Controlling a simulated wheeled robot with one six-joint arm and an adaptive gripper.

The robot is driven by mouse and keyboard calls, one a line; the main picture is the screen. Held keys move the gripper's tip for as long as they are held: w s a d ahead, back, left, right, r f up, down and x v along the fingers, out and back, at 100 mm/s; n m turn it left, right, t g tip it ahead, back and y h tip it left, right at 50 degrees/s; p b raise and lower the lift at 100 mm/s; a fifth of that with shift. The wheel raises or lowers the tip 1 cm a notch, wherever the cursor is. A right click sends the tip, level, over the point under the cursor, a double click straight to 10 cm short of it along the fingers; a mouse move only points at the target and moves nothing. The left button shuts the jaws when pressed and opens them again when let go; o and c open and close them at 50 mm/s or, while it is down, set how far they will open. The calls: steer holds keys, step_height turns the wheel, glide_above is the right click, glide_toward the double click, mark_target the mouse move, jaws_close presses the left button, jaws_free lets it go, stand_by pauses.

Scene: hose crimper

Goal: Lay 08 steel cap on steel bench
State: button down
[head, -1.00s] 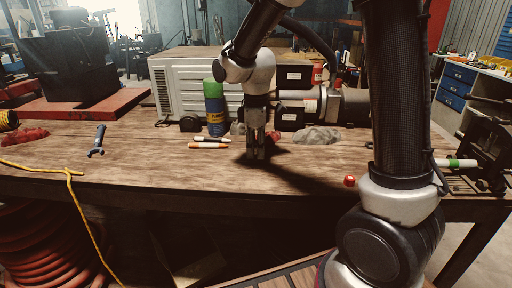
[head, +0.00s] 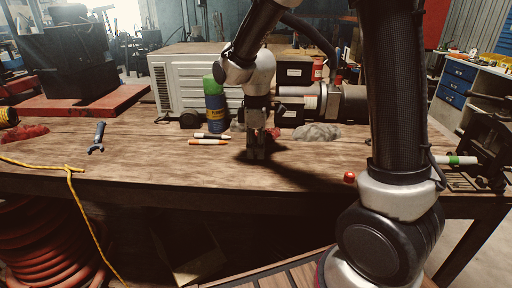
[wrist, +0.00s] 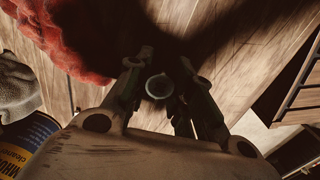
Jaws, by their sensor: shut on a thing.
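My gripper (head: 257,154) points down over the middle of the bench (head: 150,170), whose top looks like brown wood planks. The fingertips are low, close to the bench top; I cannot tell whether anything touches it. In the wrist view, the gripper (wrist: 165,66) is shut on a small round grey metal piece, the steel cap (wrist: 158,87), seen end-on between the fingers. The cap is too small to make out in the head view.
Two marker pens (head: 208,142) and a spray can (head: 215,112) stand or lie left of my gripper. A grey rag (head: 317,132) lies to the right, with a red ball (head: 349,177) nearer. The front bench area is clear.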

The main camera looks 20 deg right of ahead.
mark_target(256, 146)
steer(key=shift+f, duration=0.2)
steer(key=c, duration=1.2)
jaws_free()
steer(key=shift+o, duration=0.2)
step_height(256, 146, up, 12)
steer(key=s+d+r+m+t, duration=0.1)
steer(key=s+d+m+t, duration=0.1)
steer(key=s+d+m, duration=0.4)
steer(key=s+d+r+m+t, duration=0.2)
steer(key=s+d+m, duration=0.5)
steer(key=s, duration=0.8)
steer(key=shift+d+r+m, duration=0.15)
steer(key=shift+d+m, duration=0.15)
steer(key=shift+d, duration=0.65)
